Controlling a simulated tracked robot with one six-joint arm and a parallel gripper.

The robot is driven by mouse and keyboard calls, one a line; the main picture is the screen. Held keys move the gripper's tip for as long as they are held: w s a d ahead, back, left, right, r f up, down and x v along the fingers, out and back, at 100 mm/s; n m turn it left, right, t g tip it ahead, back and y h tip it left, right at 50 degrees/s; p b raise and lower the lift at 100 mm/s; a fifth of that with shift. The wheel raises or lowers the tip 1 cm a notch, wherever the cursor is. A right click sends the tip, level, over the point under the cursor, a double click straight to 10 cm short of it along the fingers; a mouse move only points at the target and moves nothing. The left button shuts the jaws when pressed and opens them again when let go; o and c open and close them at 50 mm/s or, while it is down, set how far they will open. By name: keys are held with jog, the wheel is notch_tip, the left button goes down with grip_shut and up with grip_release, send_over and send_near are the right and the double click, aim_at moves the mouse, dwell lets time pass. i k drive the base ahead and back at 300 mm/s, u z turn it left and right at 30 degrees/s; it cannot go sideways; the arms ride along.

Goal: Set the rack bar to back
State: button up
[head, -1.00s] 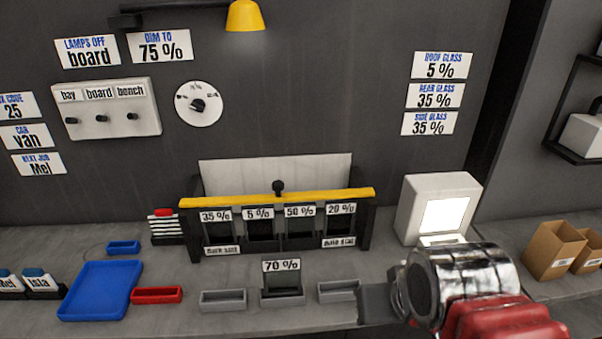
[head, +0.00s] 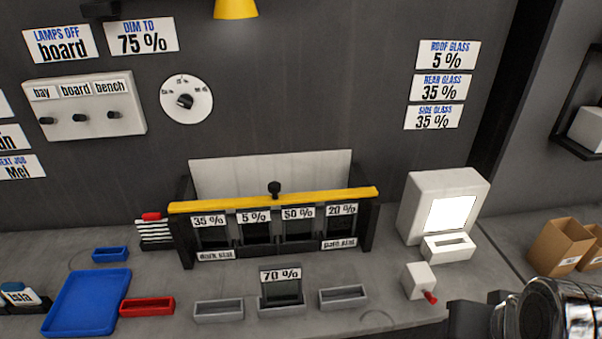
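The rack bar (head: 320,197) is a long yellow bar with a black knob (head: 274,188) at its middle. It lies across the top of the black rack (head: 367,240), in front of a white panel (head: 230,176). Film samples marked 35 %, 5 %, 50 % and 20 % stand below the bar. Small labels at the rack's two lower ends are too blurred to read surely. My gripper (head: 470,322) shows only in part at the bottom right, well right of and apart from the bar. Its fingertips are cut off or hidden, so its opening does not show.
A 70 % sample (head: 281,285) stands in front of the rack between two grey trays (head: 219,311). A white box with a red knob (head: 417,280) and a white device (head: 446,200) stand right of the rack. A blue tray (head: 88,300) lies at left.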

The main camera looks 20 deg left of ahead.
aim_at(273, 187)
jog(key=z, duration=0.45)
jog(key=k, duration=0.85)
jog(key=u, duration=1.2)
jog(key=i, duration=1)
jog(key=u, duration=0.05)
